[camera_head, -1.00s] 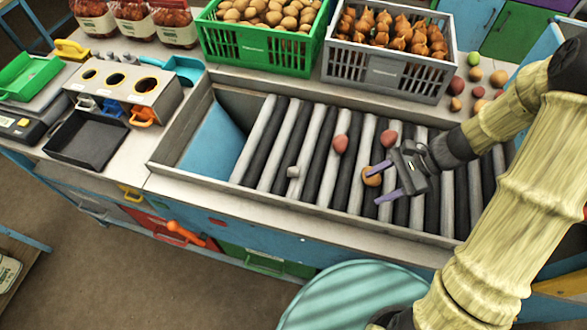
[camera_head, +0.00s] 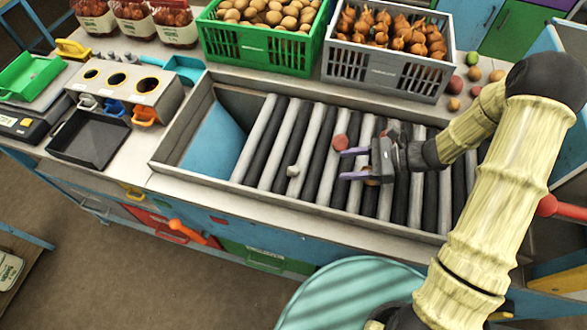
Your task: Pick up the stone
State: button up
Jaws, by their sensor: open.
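The stone (camera_head: 293,171) is a small pale grey lump lying on the striped roller bed (camera_head: 268,150), left of the middle. My gripper (camera_head: 346,164) is above the rollers to the right of the stone and apart from it. Its two purple fingers are spread and point left, with nothing seen between them.
A reddish potato (camera_head: 341,142) lies on the rollers near my upper finger. Another reddish one and a brown one are partly hidden by my gripper. Raised walls edge the bed. A green crate (camera_head: 254,50) and a grey crate (camera_head: 384,75) stand behind it.

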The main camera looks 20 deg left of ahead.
jog(key=p, duration=0.1)
send_near(299, 170)
jog(key=x, duration=0.3)
jog(key=shift+a+f, duration=0.2)
jog(key=shift+f, duration=0.15)
jog(key=p+x, duration=0.1)
jog(key=x, duration=0.4)
jog(key=shift+a+f, duration=0.15)
jog(key=shift+a, duration=0.25)
jog(key=c, duration=1.1)
jog(key=shift+o, duration=0.2)
notch_tip(299, 170, up, 10)
jog(key=b, duration=0.1)
